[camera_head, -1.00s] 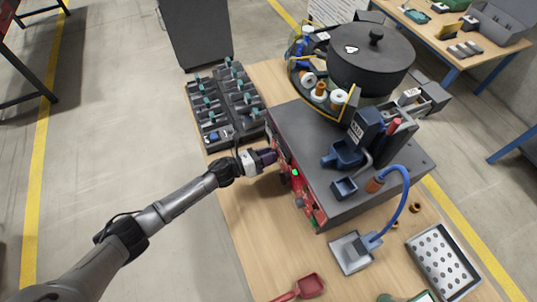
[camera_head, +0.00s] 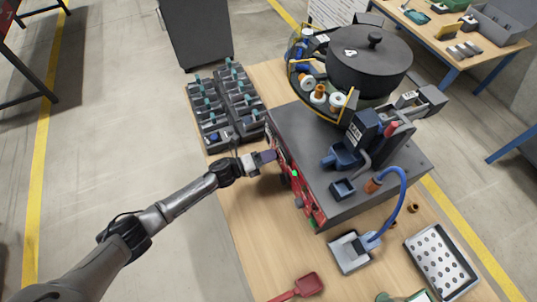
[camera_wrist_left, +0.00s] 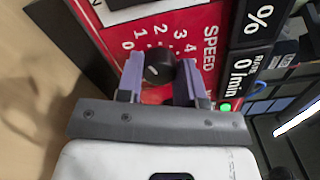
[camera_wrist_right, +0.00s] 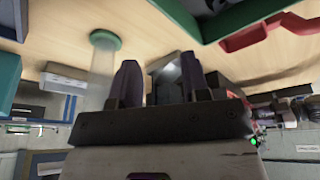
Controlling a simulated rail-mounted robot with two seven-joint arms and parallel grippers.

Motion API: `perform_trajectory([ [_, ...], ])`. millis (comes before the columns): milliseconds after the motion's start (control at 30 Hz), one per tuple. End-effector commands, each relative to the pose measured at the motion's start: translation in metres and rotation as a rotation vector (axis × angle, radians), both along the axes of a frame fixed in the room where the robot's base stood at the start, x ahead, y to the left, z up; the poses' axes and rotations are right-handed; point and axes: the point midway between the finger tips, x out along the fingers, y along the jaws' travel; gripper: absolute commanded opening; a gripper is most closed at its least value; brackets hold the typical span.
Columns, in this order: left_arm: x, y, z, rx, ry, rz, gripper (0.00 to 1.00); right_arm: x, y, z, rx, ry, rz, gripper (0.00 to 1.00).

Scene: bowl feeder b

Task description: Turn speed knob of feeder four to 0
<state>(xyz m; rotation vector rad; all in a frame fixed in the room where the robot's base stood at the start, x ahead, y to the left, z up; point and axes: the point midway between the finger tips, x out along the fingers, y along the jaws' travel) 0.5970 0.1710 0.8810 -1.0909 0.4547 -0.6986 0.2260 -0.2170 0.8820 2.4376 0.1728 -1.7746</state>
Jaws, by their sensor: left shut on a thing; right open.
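The speed knob (camera_wrist_left: 158,68) is small and black, on the red front panel (camera_wrist_left: 200,17) of the feeder. The panel shows "SPEED" and numbers from 0 to 4 around the knob. My left gripper (camera_wrist_left: 160,75) is shut on the knob, one purple finger on each side; in the head view it (camera_head: 274,154) is at the panel on the left side of the feeder body (camera_head: 300,130). A faint light mark shows on the knob, but I cannot tell its setting. The feeder's bowl lid (camera_head: 370,60) carries a 4. My right gripper (camera_wrist_right: 160,85) is open in the right wrist view.
A black bin tray (camera_head: 225,105) stands behind my left gripper. A red scoop (camera_head: 308,285), a blue-hosed grey box (camera_head: 350,252) and a perforated tray (camera_head: 442,262) lie on the wooden table (camera_head: 245,225). A green light (camera_wrist_left: 225,107) is lit beside the knob.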

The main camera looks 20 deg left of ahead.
Motion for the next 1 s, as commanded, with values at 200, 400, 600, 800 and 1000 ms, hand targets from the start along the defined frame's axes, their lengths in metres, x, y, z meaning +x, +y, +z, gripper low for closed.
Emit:
perform_trajectory([
  [200,0.0004,0.0002,0.001,-0.124,0.125,0.001,0.1,0.0,-0.0023,0.0057,-0.008,0.0,0.005,0.43],
  [400,0.0006,0.0004,0.0002,-0.213,0.214,0.001,0.1,0.0001,-0.0027,0.0088,-0.009,0.0,0.005,0.43],
  [600,0.0004,0.0003,-0.0002,-0.271,0.271,0.0,0.1,0.0001,-0.0023,0.0107,-0.008,-0.001,0.005,0.43],
  [800,0.0004,0.0002,-0.0005,-0.298,0.299,0.0,0.1,0.0001,-0.0009,0.0116,-0.004,-0.001,0.002,0.43],
  [1000,0.0004,0.0002,-0.0007,-0.306,0.308,0.0,0.11,0.0003,0.0003,0.0119,0.001,-0.001,-0.001,0.43],
])
